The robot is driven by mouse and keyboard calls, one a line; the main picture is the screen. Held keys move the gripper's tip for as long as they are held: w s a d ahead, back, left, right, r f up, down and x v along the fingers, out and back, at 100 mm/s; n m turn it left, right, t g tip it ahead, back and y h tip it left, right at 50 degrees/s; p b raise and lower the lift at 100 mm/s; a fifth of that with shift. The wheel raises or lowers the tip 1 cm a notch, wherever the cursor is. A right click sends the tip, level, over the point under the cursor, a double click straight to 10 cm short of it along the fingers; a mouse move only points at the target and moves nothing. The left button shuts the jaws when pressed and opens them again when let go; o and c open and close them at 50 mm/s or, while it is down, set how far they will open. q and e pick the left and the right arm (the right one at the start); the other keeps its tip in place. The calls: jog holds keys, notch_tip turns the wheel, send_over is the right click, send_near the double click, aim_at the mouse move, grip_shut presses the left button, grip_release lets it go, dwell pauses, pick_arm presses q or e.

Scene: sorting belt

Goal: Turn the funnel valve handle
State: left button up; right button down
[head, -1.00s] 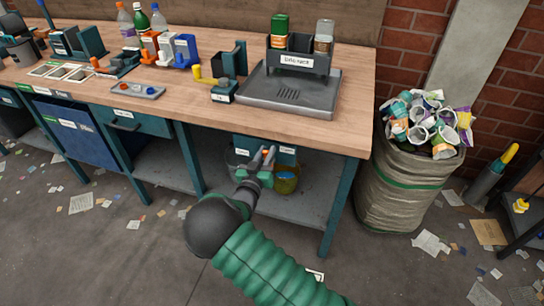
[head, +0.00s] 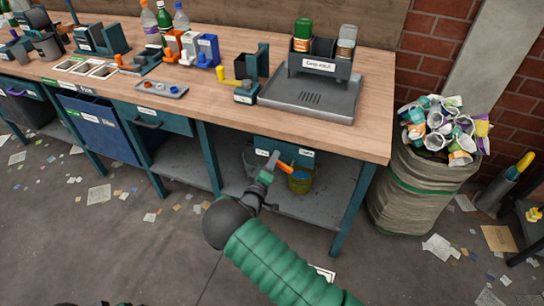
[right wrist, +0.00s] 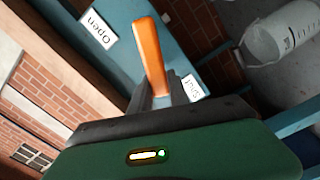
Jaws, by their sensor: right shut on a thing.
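The orange valve handle (head: 285,167) sits in front of a teal panel (head: 275,146) under the workbench. It also shows in the right wrist view (right wrist: 151,50), where its near end lies between my fingers. A white label "Open" (right wrist: 98,28) and a label "Shut" (right wrist: 191,86) are on the panel; the handle's near end is by "Shut". My right gripper (head: 272,160) is shut on the handle and shows in the wrist view too (right wrist: 162,92). The funnel itself cannot be made out. My left gripper is not in view.
A bench leg (head: 352,208) stands to the right. A full waste sack (head: 410,190) is further right. The floor in front is open, with scattered paper.

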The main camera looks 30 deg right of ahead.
jog(key=shift+w+a+f+n+b, duration=0.1)
jog(key=shift+a+f+n+b, duration=0.05)
jog(key=shift+f+n, duration=0.6)
jog(key=shift+w+a+f+n+b, duration=0.15)
jog(key=shift+f+n, duration=0.3)
jog(key=shift+n, duration=0.45)
jog(key=shift+a+f+n+b, duration=0.2)
jog(key=shift+f+n, duration=0.4)
jog(key=shift+n, duration=0.25)
jog(key=c, duration=1.2)
grip_release()
jog(key=shift+c, duration=0.2)
jog(key=shift+r, duration=0.15)
jog(key=shift+d, duration=0.1)
